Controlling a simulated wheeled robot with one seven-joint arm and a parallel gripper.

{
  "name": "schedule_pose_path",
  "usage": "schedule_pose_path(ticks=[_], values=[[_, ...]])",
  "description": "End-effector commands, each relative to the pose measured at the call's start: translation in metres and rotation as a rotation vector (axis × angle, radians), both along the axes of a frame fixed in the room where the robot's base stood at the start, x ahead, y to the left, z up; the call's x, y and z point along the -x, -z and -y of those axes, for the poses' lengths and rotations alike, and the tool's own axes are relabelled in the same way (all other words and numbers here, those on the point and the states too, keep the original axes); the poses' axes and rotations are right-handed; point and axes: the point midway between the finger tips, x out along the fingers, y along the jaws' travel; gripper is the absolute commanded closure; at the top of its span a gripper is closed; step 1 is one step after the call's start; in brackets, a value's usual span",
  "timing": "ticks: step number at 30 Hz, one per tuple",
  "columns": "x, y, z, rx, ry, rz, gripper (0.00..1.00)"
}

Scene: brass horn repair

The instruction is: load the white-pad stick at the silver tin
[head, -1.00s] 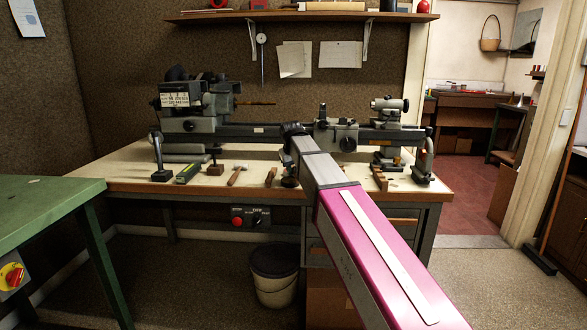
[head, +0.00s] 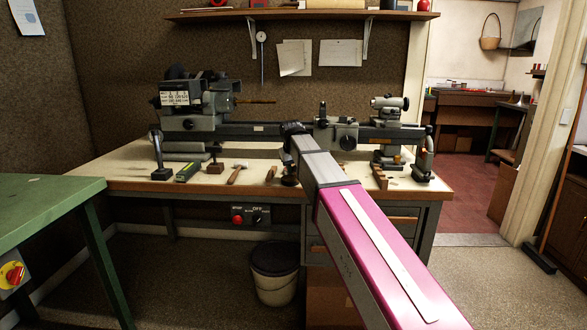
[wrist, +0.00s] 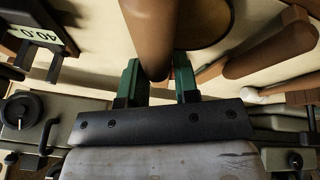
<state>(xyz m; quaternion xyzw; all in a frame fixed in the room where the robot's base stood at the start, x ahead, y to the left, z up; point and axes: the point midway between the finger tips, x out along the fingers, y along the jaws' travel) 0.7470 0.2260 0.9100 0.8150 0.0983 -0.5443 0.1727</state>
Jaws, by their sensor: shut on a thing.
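My gripper (wrist: 158,72) shows in the wrist view with two green-faced fingers. It is shut on a brown rounded wooden handle (wrist: 152,35), which runs up out of the top of the picture. No white pad shows on the visible part, so I cannot tell whether this is the white-pad stick. A dark brown round shape lies behind the handle, partly hidden. I cannot make out the silver tin in either view.
A lathe (head: 270,130) runs along the back of the wooden bench (head: 130,178). A hammer (head: 236,173) and other small tools lie at its front. A green table (head: 45,205) stands at left and a bucket (head: 274,285) under the bench.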

Motion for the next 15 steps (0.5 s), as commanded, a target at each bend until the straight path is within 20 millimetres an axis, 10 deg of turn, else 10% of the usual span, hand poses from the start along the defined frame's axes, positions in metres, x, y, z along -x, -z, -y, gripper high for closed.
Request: schedule_pose_path(ticks=[15], values=[[-0.001, -0.034, 0.000, -0.001, 0.000, 0.002, 0.90]])
